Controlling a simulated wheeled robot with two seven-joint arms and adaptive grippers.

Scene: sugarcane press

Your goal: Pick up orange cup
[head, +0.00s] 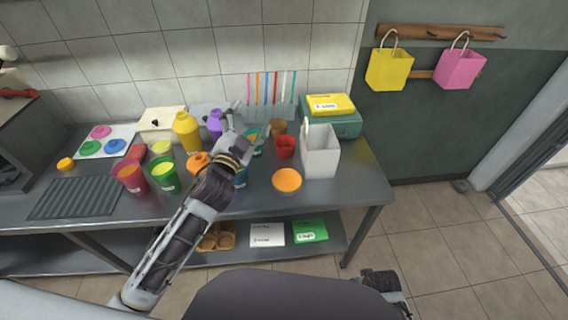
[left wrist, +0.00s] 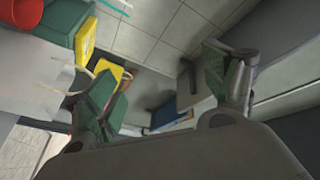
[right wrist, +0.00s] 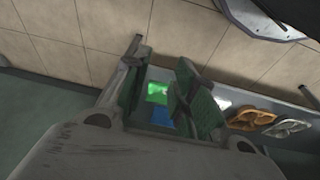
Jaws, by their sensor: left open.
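An orange-topped round cup or bowl (head: 287,180) stands near the front edge of the steel table in the head view. An orange-brown cup (head: 278,126) stands farther back, and a rounded orange item (head: 197,161) is partly hidden by my left arm. I cannot tell which is the orange cup. My left gripper (head: 243,122) is above the table, left of the red cup. Its fingers are spread and empty in the left wrist view (left wrist: 165,90). My right gripper (right wrist: 160,70) is low, in front of the table, with its fingers apart and nothing between them.
A red cup (head: 285,147) and a white box (head: 320,152) stand at the right. A yellow bottle (head: 187,132), a red cup (head: 131,177) and a green cup (head: 164,174) crowd the left. Green (head: 310,230) and white packets lie on the lower shelf.

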